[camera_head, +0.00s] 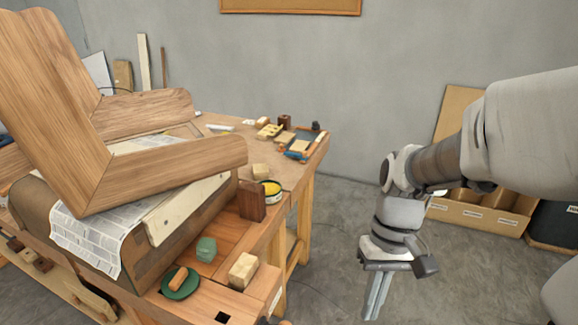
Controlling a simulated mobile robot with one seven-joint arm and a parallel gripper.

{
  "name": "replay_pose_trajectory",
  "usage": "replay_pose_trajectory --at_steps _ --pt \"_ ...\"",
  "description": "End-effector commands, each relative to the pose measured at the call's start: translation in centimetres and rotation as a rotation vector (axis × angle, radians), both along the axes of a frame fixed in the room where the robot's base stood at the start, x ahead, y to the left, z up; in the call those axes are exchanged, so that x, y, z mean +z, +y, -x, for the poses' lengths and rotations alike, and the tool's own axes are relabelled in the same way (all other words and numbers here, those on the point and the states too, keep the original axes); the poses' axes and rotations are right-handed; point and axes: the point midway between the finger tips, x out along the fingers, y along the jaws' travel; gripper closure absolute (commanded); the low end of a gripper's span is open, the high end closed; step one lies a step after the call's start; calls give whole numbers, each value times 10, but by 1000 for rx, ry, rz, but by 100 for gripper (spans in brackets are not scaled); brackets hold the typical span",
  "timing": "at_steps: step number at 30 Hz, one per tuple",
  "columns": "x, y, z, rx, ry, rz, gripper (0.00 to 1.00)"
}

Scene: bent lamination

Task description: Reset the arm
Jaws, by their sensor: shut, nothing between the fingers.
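My arm reaches in from the right side of the head view and bends downward at the wrist. My gripper (376,298) hangs pointing down over the grey floor, to the right of the wooden workbench (216,299). Its two fingers are together and hold nothing. It is apart from the bench and everything on it.
A large bent wooden frame (60,95) rests on newspaper (98,232) on the bench's left. A cardboard box (478,216) stands behind my arm. Floor around my gripper is clear.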

Motion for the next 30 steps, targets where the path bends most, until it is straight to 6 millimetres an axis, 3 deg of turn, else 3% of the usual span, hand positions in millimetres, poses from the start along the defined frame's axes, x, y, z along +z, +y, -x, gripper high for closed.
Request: replay_pose_trajectory --at_steps 1,9,18,24,30 --pt "15 0 2 -3 -56 25 100" --pt "71 -2 9 -45 -349 114 100" --pt "123 -3 23 -100 -650 128 100" --pt "137 -3 28 -120 -743 119 100" --pt "138 -3 29 -123 -754 117 100"
